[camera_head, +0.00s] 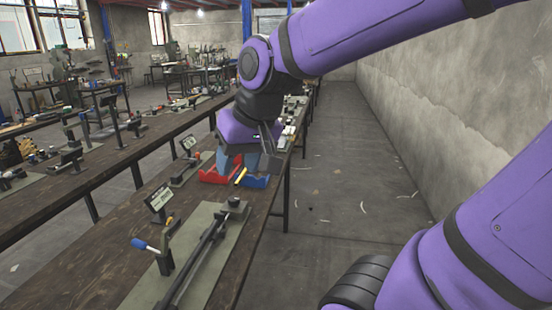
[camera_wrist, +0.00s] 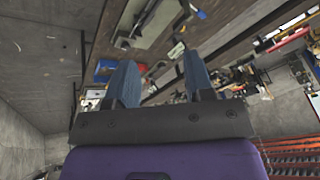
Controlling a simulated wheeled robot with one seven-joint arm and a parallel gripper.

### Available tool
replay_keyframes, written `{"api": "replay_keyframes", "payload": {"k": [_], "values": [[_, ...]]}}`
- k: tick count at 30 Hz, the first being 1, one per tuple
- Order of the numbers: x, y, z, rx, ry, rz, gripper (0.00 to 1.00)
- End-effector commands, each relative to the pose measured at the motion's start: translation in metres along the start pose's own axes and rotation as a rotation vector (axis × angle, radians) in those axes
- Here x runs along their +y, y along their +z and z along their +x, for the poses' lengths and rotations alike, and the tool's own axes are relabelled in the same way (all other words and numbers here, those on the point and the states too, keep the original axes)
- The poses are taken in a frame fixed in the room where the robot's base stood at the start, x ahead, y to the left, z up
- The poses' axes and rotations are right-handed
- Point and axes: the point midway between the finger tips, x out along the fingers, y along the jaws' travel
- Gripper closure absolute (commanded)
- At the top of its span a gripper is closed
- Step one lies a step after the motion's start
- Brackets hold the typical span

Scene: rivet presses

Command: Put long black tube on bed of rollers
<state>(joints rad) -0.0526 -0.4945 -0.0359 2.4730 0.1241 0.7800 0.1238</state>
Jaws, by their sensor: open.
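A long black bar (camera_head: 196,262) lies along a grey-green base plate (camera_head: 228,248) on the near bench. It looks like a tube or rail, and I cannot tell whether it is the long black tube or part of the fixture. No bed of rollers can be clearly made out. My gripper (camera_head: 246,164) is open above the bench, beyond that plate, close over a red bin (camera_head: 212,177) and a blue bin (camera_head: 256,182). In the wrist view my gripper's two blue-grey fingers (camera_wrist: 158,74) stand wide apart with nothing between them.
A blue-handled lever (camera_head: 146,245) and a small sign (camera_head: 159,200) stand at the plate's left. The dark wooden bench (camera_head: 112,240) is bare at the near left. A second bench (camera_head: 60,197) with presses runs left. The aisle floor (camera_head: 340,190) by the right wall is open.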

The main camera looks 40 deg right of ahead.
Motion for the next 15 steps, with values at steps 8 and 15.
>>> {"api": "replay_keyframes", "payload": {"k": [8, 15], "values": [[0.018, 0.046, -0.045, 0.074, 0.074, -0.159, 0.52], [0.024, 0.060, -0.054, 0.087, 0.102, -0.202, 0.52]]}}
